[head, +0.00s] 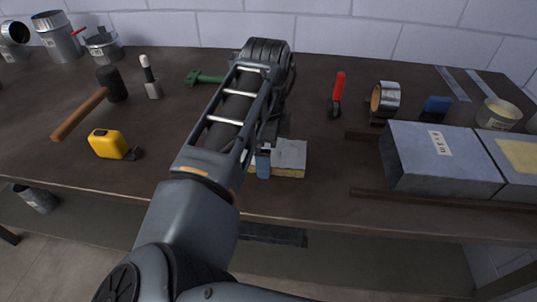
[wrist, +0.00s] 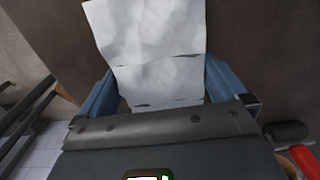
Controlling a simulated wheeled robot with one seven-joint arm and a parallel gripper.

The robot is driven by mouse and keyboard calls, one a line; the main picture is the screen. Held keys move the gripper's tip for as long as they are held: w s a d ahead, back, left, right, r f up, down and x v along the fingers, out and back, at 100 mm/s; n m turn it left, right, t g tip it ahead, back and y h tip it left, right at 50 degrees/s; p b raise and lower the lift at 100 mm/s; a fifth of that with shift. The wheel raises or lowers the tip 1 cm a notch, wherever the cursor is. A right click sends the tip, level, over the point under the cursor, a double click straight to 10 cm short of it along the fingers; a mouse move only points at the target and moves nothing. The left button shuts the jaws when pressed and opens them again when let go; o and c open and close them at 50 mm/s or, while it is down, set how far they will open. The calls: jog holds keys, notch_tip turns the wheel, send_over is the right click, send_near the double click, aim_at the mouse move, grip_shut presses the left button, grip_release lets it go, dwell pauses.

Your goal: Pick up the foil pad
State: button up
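The foil pad (head: 291,155) is a flat, crinkled silver sheet over a pale yellow layer. It lies near the front edge of the brown workbench, and my arm covers its left part in the head view. In the wrist view the pad (wrist: 150,45) runs up from between my fingers. My gripper (wrist: 160,75) points down at the pad's left end, with one blue finger on each side of it. The fingers are wide apart, and a small gap shows beside the left one. In the head view one blue finger of my gripper (head: 263,160) stands in front of the pad.
A grey duct (head: 440,170) and dark bars lie to the right. A red-handled tool (head: 338,92), a tape roll (head: 386,98) and a green clamp (head: 205,77) are behind. A yellow tape measure (head: 108,144) and a mallet (head: 85,108) lie left. The bench is clear between tape measure and arm.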

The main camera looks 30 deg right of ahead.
jog(key=c, duration=0.7)
jog(key=shift+o, duration=0.2)
jog(key=shift+r, duration=0.1)
